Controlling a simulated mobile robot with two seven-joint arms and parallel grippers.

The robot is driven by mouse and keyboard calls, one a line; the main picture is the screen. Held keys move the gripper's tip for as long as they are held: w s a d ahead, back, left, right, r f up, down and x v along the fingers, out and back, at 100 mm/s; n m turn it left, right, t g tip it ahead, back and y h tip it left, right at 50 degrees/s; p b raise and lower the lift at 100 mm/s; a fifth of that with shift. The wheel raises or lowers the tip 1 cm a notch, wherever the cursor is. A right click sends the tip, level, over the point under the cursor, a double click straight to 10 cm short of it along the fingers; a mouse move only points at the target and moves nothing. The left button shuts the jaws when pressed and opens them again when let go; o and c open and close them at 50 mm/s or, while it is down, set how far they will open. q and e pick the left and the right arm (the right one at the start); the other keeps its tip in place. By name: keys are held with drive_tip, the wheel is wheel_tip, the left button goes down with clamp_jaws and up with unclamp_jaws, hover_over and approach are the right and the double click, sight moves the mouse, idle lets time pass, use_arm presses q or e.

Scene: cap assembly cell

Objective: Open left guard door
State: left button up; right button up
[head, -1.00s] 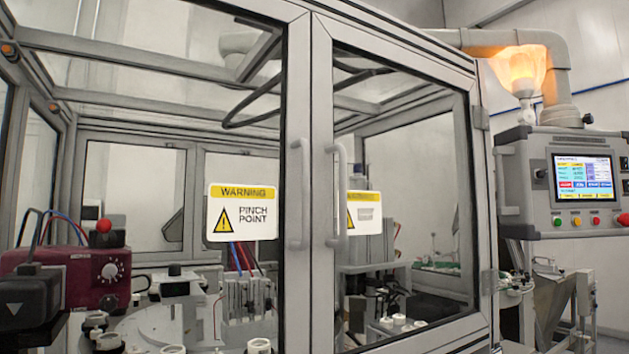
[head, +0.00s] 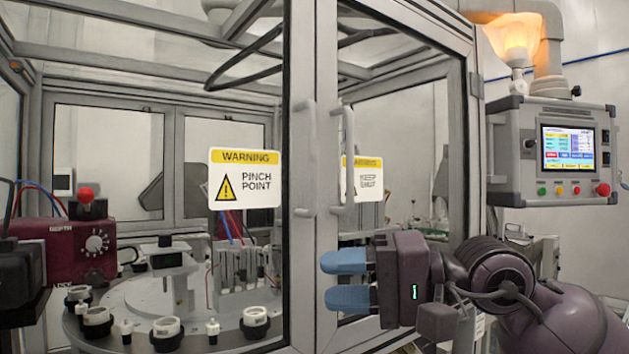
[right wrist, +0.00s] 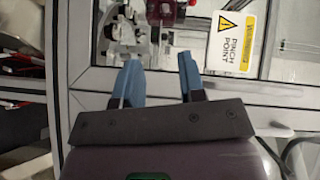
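The left guard door (head: 300,240) is a glazed panel in a grey metal frame and looks closed. It carries a yellow and white pinch point sign (head: 244,179) and a vertical grey handle (head: 303,160) on its right edge. The right guard door's handle (head: 347,160) stands beside it. My right gripper (head: 328,281) has blue fingers spread apart with nothing between them. It is below and slightly right of the left handle, in front of the door frames. In the right wrist view the open fingers (right wrist: 160,62) and the sign (right wrist: 237,44) show; I cannot make out a handle there. My left gripper is not in view.
Behind the glass are a round table (head: 130,300) with several white fixtures and a maroon unit (head: 80,245). A control panel (head: 555,150) with a lit screen and a red button stands at the right, above my right arm.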

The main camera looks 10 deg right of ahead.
wheel_tip(320, 180, up, 7)
drive_tip(key=d+n+t+h, duration=0.1)
drive_tip(key=n+t+h, duration=0.2)
drive_tip(key=n, duration=0.2)
drive_tip(key=n+t+h, duration=0.3)
drive_tip(key=n+t, duration=0.1)
drive_tip(key=t, duration=0.1)
approach(317, 148)
drive_tip(key=p+x, duration=0.1)
drive_tip(key=x, duration=0.9)
drive_tip(key=shift+w+a+r, duration=0.1)
drive_tip(key=shift+w, duration=0.15)
drive_tip(key=shift+c, duration=0.2)
clamp_jaws()
